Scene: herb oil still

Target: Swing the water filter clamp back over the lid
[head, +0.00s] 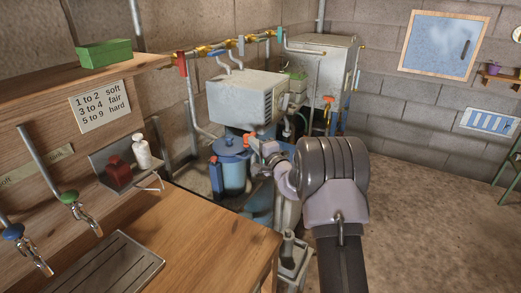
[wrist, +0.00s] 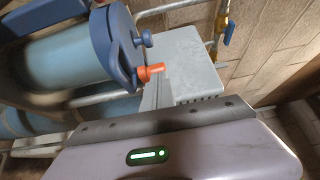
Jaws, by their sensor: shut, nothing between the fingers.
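The water filter (head: 234,178) is a blue cylinder below the grey box in the head view. In the wrist view its blue body (wrist: 65,58) lies sideways, with a dark blue lid (wrist: 103,45) and a small knob (wrist: 144,38). An orange piece (wrist: 150,72) sticks out at the lid's rim, apparently the clamp's end; the rest of the clamp is hard to make out. My gripper (head: 258,143) reaches in from the right, beside the lid. In the wrist view my gripper's fingers (wrist: 163,92) are shut and empty, close to the orange piece. Whether they touch it is unclear.
A grey box (head: 245,100) hangs just above the filter, with pipes and valves (head: 225,48) along the wall. A wooden counter (head: 205,235) with taps stands in front at left. The floor (head: 430,210) at right is clear.

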